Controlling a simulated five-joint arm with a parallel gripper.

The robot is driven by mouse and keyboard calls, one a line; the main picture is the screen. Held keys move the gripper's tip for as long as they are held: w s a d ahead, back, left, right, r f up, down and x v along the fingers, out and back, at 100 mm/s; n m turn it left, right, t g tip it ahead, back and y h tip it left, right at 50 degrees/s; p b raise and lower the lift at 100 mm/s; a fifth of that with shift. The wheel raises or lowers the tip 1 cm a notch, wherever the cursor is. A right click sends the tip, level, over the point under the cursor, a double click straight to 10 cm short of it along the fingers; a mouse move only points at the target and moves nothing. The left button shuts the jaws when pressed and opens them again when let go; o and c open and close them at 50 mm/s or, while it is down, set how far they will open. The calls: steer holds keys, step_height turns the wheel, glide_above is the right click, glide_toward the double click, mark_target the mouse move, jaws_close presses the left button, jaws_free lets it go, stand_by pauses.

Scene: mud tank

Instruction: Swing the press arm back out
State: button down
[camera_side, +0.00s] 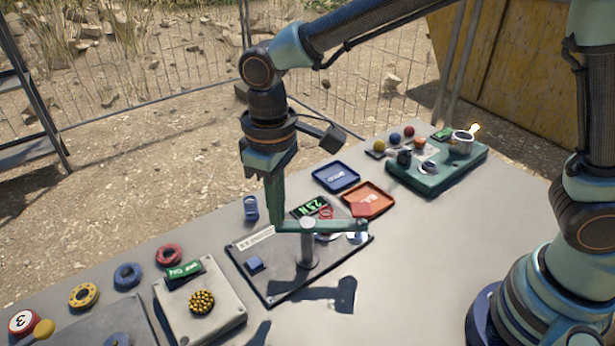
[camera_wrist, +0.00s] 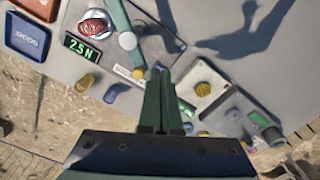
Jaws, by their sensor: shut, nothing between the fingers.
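The press arm (camera_side: 335,226) is a green bar on top of a grey post (camera_side: 309,250), standing on a dark-edged grey plate. In the wrist view the press arm (camera_wrist: 119,15) runs from the top edge down past its round grey pivot (camera_wrist: 127,41). A red spring (camera_side: 325,213) sits beside the bar, near the 2.5 N display (camera_side: 311,207); it also shows in the wrist view (camera_wrist: 92,29). My gripper (camera_side: 276,228) is shut and empty, pointing down at the bar's left end. In the wrist view my gripper (camera_wrist: 159,72) is beside the bar's near end; contact is unclear.
A blue block (camera_side: 254,263) lies on the plate's left. A blue spring (camera_side: 251,208) stands behind it. Blue (camera_side: 336,176) and orange (camera_side: 369,198) trays lie behind the press. A box with a yellow knob (camera_side: 201,301) is front left. The table is clear to the right.

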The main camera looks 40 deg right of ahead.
steer(key=shift+f, duration=2)
steer(key=shift+w+d, duration=0.1)
steer(key=shift+w, duration=0.05)
